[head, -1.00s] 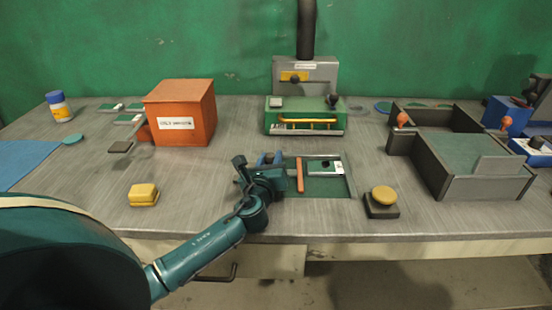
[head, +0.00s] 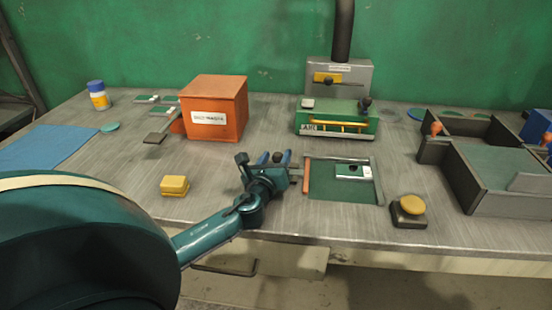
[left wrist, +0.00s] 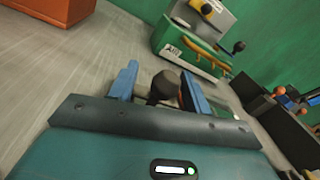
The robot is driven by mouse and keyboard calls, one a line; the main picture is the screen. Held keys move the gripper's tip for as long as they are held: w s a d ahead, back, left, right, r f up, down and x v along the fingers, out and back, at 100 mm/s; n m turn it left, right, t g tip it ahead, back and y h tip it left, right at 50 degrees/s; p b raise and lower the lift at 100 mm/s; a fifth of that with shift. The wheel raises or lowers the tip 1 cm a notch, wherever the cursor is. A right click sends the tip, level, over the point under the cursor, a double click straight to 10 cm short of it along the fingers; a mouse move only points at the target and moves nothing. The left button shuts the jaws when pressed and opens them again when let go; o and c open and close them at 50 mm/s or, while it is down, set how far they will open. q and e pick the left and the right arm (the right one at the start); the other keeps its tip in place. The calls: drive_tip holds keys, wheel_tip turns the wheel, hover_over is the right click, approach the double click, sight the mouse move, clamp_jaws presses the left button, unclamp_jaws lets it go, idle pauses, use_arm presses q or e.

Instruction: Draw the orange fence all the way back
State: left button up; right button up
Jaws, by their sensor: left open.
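The orange fence (head: 306,178) is a thin upright bar at the left edge of the green-floored recess (head: 345,192) in the bench. My left gripper (head: 274,157) is just left of the fence, low over the bench. Its blue fingers are open, with a dark knob (left wrist: 163,85) between them in the left wrist view. A gap shows between knob and left finger; contact on the right is unclear. The link between knob and fence is mostly hidden. A small white and green block (head: 353,171) lies in the recess. My right gripper is not in view.
A green press (head: 337,117) stands behind the recess and an orange box (head: 214,108) behind left. A yellow button (head: 411,205) is at the right, a yellow block (head: 174,186) at the left. Grey bins (head: 490,198) stand far right. Bench between yellow block and gripper is clear.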

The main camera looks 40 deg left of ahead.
use_arm(q)
drive_tip(key=shift+s+d, duration=0.15)
drive_tip(key=v, duration=1.2)
drive_tip(key=shift+s, duration=0.4)
